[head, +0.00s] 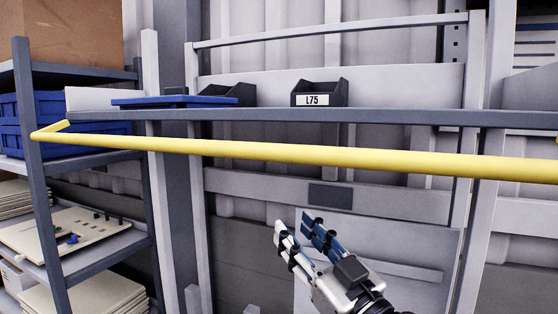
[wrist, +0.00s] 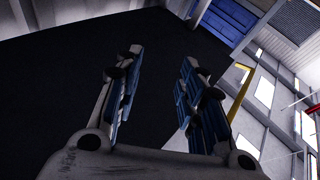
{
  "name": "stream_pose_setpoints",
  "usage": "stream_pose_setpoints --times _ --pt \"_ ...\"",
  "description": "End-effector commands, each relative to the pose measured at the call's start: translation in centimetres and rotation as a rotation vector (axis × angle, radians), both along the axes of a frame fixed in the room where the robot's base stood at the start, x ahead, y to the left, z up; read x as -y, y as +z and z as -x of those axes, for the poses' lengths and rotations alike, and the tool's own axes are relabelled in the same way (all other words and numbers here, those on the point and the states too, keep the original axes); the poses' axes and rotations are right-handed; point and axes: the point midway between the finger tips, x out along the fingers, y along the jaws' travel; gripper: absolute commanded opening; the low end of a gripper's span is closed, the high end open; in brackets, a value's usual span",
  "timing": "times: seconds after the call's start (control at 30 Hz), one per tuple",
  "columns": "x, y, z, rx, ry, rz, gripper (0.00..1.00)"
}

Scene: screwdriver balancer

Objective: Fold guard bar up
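The yellow guard bar (head: 300,154) runs nearly level across the whole head view, in front of the grey shelf. Its left end bends back near the left rack's post. A slanted yellow piece that looks like part of the bar shows at the right in the wrist view (wrist: 239,92). My gripper (head: 293,228) is below the bar, right of centre, and does not touch it in the picture. Its two blue-padded fingers stand apart with nothing between them. The wrist view also shows the empty gap between the fingers (wrist: 158,75).
A grey shelf (head: 400,117) behind the bar carries a dark bin labelled L75 (head: 318,94), another dark bin and a flat blue item (head: 175,101). A rack (head: 32,150) with blue crates, boards and a cardboard box stands at left. The space around my gripper looks clear.

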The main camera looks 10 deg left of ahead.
Motion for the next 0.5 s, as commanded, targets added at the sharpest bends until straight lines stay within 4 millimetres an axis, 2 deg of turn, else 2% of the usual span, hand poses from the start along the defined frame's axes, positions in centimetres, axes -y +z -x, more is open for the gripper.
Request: stream_pose_setpoints --times 0.03,0.1,0.2,0.4,0.5 --pt "-1.5 0.7 0.9 0.049 0.093 -0.041 0.36" --pt "-3.2 1.7 2.8 0.116 0.225 -0.105 0.36" --pt "-4.4 2.7 5.6 0.193 0.396 -0.195 0.36" --pt "-4.5 3.7 9.6 0.278 0.624 -0.322 0.36" --pt "-4.4 3.9 10.4 0.294 0.671 -0.352 0.36"
